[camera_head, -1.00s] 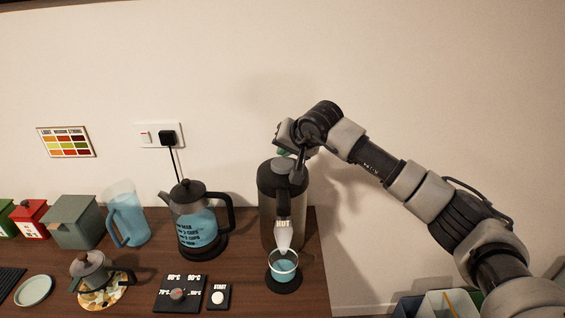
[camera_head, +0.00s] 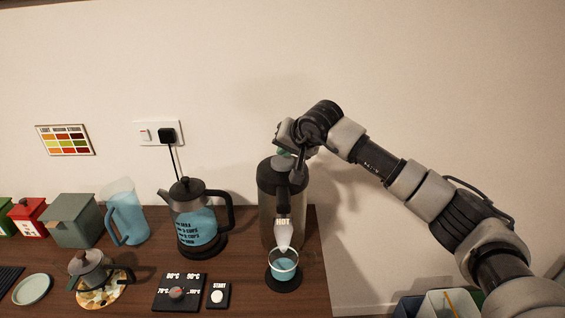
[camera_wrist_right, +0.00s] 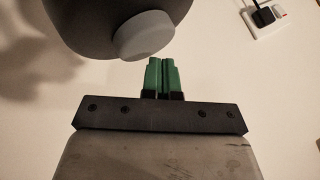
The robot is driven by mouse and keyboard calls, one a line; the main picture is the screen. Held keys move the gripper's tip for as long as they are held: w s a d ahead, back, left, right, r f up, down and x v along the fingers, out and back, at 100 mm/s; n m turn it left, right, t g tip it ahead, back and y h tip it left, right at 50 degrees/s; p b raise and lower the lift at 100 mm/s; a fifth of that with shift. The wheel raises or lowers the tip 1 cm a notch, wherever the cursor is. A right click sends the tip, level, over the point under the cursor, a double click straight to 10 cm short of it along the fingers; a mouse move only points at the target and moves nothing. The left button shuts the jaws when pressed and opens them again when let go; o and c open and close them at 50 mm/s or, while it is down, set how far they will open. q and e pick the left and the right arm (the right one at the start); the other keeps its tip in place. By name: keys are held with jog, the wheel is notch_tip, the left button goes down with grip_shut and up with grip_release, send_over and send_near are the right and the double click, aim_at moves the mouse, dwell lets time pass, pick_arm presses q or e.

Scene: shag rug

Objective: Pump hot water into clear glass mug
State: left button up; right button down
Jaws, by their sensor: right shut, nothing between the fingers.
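The dark hot-water airpot (camera_head: 267,205) stands at the right end of the wooden counter. Its spout, with a white HOT label (camera_head: 283,222), points down over the clear glass mug (camera_head: 284,258). The mug sits upright on a dark round base and holds blue water. My right gripper (camera_head: 284,153) is above the airpot's top, its green fingertips pointing down and close together, empty. In the right wrist view the shut fingertips (camera_wrist_right: 161,64) are beside the airpot's round grey pump button (camera_wrist_right: 145,35). I cannot tell whether they touch it. My left gripper is not in view.
A kettle (camera_head: 195,222) with blue water stands left of the airpot. A temperature panel (camera_head: 179,292) and START button (camera_head: 217,295) lie in front. A blue pitcher (camera_head: 125,215), teapot (camera_head: 92,270) and canisters are further left. Bins (camera_head: 440,303) stand beyond the counter's right edge.

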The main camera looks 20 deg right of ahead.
aim_at(285, 159)
jog(key=shift+f+b, duration=0.85)
jog(key=shift+f, duration=0.3)
dwell(0.9)
jog(key=shift+r, duration=0.15)
dwell(0.3)
jog(key=shift+r+p, duration=0.6)
jog(key=shift+r, duration=0.65)
jog(key=shift+r+p, duration=1.2)
jog(key=shift+r, duration=1.35)
